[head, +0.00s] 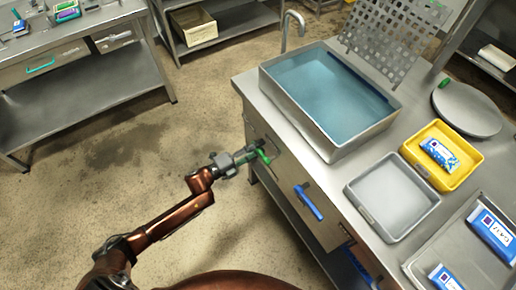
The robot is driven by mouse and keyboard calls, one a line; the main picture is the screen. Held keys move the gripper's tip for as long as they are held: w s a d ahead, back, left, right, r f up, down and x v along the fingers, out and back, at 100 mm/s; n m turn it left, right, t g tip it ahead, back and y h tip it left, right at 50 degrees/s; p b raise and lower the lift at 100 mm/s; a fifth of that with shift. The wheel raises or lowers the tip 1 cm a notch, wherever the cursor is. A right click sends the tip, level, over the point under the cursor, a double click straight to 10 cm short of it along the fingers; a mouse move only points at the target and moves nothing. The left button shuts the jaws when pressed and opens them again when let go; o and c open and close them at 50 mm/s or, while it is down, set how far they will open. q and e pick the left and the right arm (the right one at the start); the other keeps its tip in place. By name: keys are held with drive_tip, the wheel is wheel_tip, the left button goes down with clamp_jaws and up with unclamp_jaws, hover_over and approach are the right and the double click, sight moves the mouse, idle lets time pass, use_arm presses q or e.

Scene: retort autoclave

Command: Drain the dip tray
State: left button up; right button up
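The dip tray (377,129) is a deep rectangular metal basin on the steel bench, holding clear blue liquid. A green lever handle (264,157) sticks out from the bench front below the tray's near left side. My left gripper (252,154) is at this green handle, with its fingertips touching or very close to it. The fingers are small and overlap the handle, so I cannot tell whether they are shut on it. My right gripper is not in view.
The bench front has a blue handle (308,202). On the bench are a tap (284,32), a perforated plate (385,45), a round lid (467,108), a yellow tray (472,158) with a blue pouch, and an empty grey tray (392,196). Open floor lies left.

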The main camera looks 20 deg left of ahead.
use_arm(q)
clamp_jaws()
idle(0.3)
idle(0.3)
